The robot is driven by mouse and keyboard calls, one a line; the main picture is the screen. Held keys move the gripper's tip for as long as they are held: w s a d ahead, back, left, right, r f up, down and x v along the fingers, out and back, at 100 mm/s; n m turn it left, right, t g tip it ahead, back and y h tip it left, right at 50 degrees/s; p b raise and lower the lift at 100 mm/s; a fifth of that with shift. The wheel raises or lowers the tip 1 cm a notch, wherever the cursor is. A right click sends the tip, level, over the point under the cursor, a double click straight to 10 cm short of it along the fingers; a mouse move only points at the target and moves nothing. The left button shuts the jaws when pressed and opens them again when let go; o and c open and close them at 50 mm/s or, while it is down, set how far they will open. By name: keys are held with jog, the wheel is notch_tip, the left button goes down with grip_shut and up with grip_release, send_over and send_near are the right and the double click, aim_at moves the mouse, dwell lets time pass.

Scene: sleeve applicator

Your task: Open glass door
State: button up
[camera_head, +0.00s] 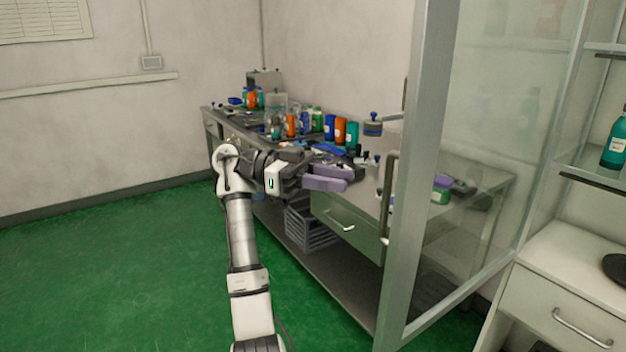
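The glass door (480,120) has a grey metal frame and stands swung out from the cabinet on the right, so the shelves show beside it. Its vertical handle (388,195) is on the free edge, at the left side of the frame. My gripper (345,179), with purple fingers, is left of the handle, apart from it in the picture. The fingers lie close together, seen from the side. I see nothing between them, but cannot tell whether they are open or shut.
A workbench (375,205) with several coloured bottles and tools runs behind my arm. A grey crate (310,228) sits on its lower shelf. A teal bottle (615,145) stands on the cabinet shelf (590,160) at the right. The green floor (120,260) at left is clear.

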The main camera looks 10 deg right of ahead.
jog(key=shift+b+v, duration=0.3)
jog(key=shift+v, duration=2.05)
